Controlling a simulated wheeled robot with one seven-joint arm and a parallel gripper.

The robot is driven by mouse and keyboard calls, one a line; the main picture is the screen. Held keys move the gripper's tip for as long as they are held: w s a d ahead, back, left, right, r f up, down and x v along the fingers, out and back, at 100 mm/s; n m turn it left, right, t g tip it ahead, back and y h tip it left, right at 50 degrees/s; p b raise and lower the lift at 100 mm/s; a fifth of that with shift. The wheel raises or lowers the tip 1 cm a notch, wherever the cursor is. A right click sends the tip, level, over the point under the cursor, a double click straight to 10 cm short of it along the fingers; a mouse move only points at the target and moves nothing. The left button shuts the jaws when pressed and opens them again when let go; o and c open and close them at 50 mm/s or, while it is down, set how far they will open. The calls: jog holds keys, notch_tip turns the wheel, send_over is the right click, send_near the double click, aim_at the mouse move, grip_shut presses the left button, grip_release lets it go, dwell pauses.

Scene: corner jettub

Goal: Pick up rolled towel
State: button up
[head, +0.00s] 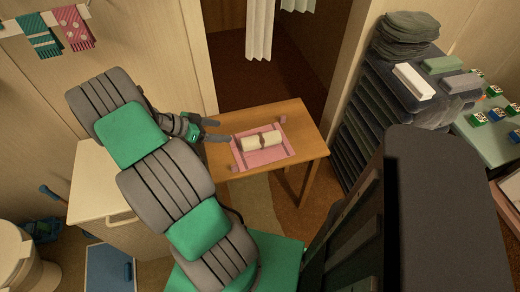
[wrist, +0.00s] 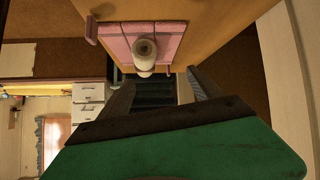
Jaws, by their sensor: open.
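A cream rolled towel (head: 261,141) with a dark band around its middle lies on a pink mat (head: 266,158) on a small wooden table (head: 300,117). In the wrist view the rolled towel (wrist: 145,50) shows end-on, on the pink mat (wrist: 172,42). My gripper (head: 220,130) is open and empty, at the left of the towel and apart from it, near the table's left edge. In the wrist view its two fingers (wrist: 163,92) are spread, with the towel beyond them and roughly between them.
A dark slatted rack (head: 365,118) with folded grey towels (head: 408,35) on top stands right of the table. A pale cabinet (head: 103,180) stands at the left. Small pink pieces lie near the mat's corners. The table's right part is clear.

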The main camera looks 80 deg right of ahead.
aim_at(254, 138)
jog(key=s+f+m+g, duration=0.1)
jog(key=s, duration=0.1)
jog(key=s+d+f+m+g, duration=0.1)
jog(key=s+f, duration=0.1)
jog(key=s, duration=0.1)
jog(key=s+d+f+m+g, duration=0.1)
jog(key=s, duration=0.2)
jog(key=shift+s+d+f+m+b, duration=0.15)
jog(key=shift+d+f+m+b, duration=0.05)
jog(key=shift+m+b, duration=0.15)
jog(key=x, duration=0.7)
jog(key=shift+d+f, duration=0.1)
jog(key=shift+f, duration=0.15)
jog(key=shift+c, duration=0.4)
jog(key=c, duration=1.3)
jog(key=shift+c, duration=0.7)
jog(key=shift+r, duration=0.15)
